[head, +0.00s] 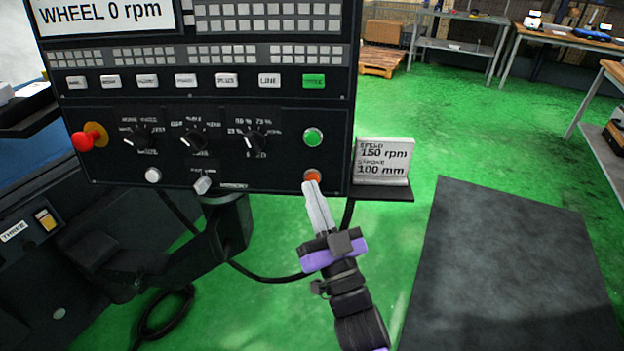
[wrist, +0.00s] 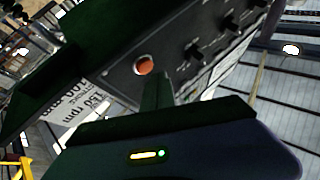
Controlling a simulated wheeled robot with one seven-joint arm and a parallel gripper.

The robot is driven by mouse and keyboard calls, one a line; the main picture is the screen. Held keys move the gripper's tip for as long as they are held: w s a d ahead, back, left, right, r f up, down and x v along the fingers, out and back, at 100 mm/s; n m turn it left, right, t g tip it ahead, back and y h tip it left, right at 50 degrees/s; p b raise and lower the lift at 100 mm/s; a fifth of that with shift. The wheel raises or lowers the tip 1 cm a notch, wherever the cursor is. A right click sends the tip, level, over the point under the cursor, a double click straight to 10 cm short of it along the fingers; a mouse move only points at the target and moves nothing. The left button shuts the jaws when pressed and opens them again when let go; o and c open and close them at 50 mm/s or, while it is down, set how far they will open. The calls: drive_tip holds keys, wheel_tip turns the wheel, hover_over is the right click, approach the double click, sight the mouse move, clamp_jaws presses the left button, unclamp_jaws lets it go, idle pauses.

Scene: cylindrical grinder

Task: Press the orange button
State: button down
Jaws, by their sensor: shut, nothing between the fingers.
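The orange button (head: 312,176) is a small round button with a pale ring, low on the right side of the black control panel (head: 200,120). It also shows in the wrist view (wrist: 144,66), uncovered, just beyond my fingertips. My gripper (head: 311,186) is shut and empty. Its fingertips are at the lower edge of the orange button in the head view. I cannot tell whether they touch it. The green button (head: 313,137) sits directly above it on the panel.
A red knob (head: 83,141) on an orange base, several black rotary dials and a white-capped knob (head: 153,175) are further left on the panel. A white sign (head: 385,160) stands on a small shelf right of the panel. Green floor lies open at right, with a dark mat (head: 510,270).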

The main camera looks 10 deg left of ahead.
drive_tip(key=shift+w, duration=0.1)
drive_tip(key=shift+w, duration=0.3)
drive_tip(key=shift+w+f, duration=0.15)
drive_tip(key=shift+w, duration=0.25)
idle(0.7)
drive_tip(key=shift+s, duration=0.85)
drive_tip(key=shift+s+d+r+p, duration=0.1)
drive_tip(key=shift+s+r+p, duration=0.1)
drive_tip(key=shift+s, duration=0.6)
drive_tip(key=shift+s+a+r+p, duration=0.1)
drive_tip(key=shift+s+r+p, duration=0.1)
drive_tip(key=shift+s, duration=0.65)
drive_tip(key=shift+s+d+r+p, duration=0.1)
drive_tip(key=shift+s+r, duration=0.1)
drive_tip(key=shift+s, duration=0.6)
